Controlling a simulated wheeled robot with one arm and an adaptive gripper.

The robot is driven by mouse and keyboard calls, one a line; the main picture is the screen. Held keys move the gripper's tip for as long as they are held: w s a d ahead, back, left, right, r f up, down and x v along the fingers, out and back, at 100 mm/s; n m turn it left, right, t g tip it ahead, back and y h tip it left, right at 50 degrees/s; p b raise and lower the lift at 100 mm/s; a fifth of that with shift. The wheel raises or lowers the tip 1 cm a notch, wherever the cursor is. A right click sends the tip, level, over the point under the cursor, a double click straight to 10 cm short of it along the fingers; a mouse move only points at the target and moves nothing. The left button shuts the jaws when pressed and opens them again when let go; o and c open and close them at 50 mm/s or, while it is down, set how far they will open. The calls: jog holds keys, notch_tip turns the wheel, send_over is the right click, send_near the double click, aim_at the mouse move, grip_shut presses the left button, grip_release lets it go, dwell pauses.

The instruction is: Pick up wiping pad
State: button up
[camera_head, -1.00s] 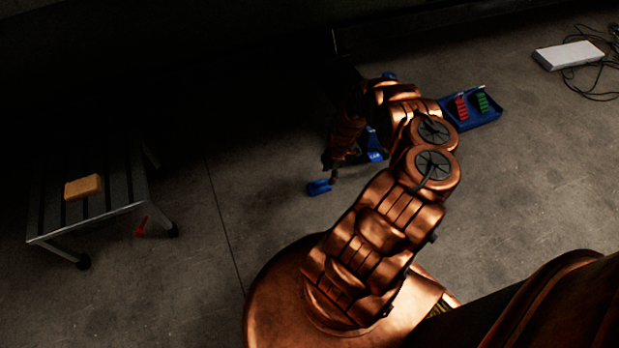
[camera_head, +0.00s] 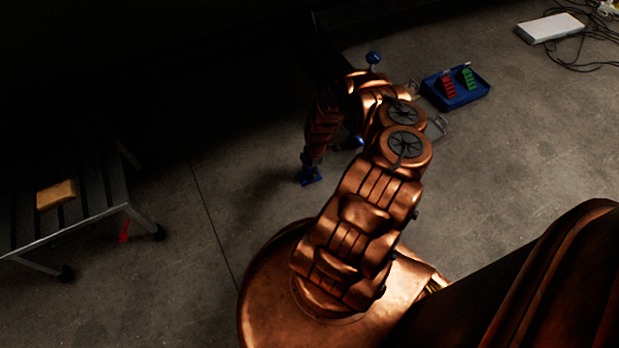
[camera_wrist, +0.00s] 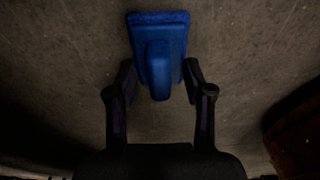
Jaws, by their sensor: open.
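The wiping pad (camera_head: 311,177) looks like a blue flat block with a raised blue handle, lying on the concrete floor. In the wrist view the pad (camera_wrist: 157,50) is at the top centre, with its handle pointing toward my gripper (camera_wrist: 159,78). My gripper is open, with one dark finger on each side of the handle and visible gaps between. In the head view my gripper (camera_head: 308,160) is right at the pad and partly hides it. I cannot tell whether the fingers touch the pad.
A dark slatted table (camera_head: 90,215) with a tan block (camera_head: 56,195) stands at the left; a red item (camera_head: 124,231) lies beneath it. A blue tray (camera_head: 470,97) holds red and green pieces. A white box (camera_head: 549,27) and cables are at the top right. Floor around the pad looks clear.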

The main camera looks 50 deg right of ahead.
aim_at(310, 170)
jog(key=shift+f, duration=0.1)
grip_shut()
dwell(0.4)
notch_tip(310, 170, up, 10)
jog(key=p, duration=0.6)
jog(key=c, duration=0.6)
grip_release()
grip_shut()
